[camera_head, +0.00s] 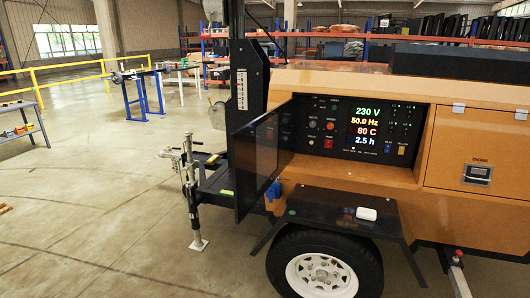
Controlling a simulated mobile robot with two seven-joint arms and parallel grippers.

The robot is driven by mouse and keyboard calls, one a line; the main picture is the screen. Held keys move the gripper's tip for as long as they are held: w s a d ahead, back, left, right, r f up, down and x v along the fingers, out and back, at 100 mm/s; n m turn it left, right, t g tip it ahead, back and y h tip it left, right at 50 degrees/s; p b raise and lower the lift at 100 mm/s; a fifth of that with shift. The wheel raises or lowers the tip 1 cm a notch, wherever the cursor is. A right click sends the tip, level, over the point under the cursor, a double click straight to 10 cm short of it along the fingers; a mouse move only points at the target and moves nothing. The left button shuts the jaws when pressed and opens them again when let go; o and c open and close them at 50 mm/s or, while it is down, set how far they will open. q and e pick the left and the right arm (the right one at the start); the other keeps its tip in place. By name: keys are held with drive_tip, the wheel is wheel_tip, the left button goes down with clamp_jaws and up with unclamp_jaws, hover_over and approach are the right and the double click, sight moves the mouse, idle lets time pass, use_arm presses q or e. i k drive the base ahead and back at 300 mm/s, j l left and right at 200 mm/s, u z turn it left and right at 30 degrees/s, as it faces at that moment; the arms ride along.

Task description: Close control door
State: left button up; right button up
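The control door (258,160) is a dark, glossy panel hinged at the left side of the control recess. It stands open, swung out toward me and to the left. The control panel (355,128) is uncovered and shows lit readouts such as 230 V and 50.0 Hz, with buttons and knobs around them. A blue part (273,190) shows at the lower right edge of the door. Neither of my grippers is in view.
The orange light tower trailer (425,190) fills the right. A black fender (335,209) with a small white object (366,214) juts out below the panel, above the wheel (322,275). A jack stand (192,190) stands left of the door.

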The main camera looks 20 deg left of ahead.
sight(261, 149)
drive_tip(key=j+z, duration=0.4)
drive_tip(key=j, duration=2.3)
drive_tip(key=i+j, duration=0.15)
drive_tip(key=i, duration=0.2)
drive_tip(key=i+j, duration=0.15)
drive_tip(key=i, duration=0.2)
drive_tip(key=j+z, duration=0.2)
drive_tip(key=z, duration=0.25)
drive_tip(key=j+z, duration=0.25)
drive_tip(key=z, duration=0.2)
drive_tip(key=j+z, duration=0.2)
drive_tip(key=j, duration=0.25)
drive_tip(key=k+j+z, duration=0.15)
drive_tip(key=j, duration=0.25)
drive_tip(key=j+z, duration=0.1)
drive_tip(key=j, duration=0.35)
drive_tip(key=k+j+z, duration=0.1)
drive_tip(key=j, duration=0.35)
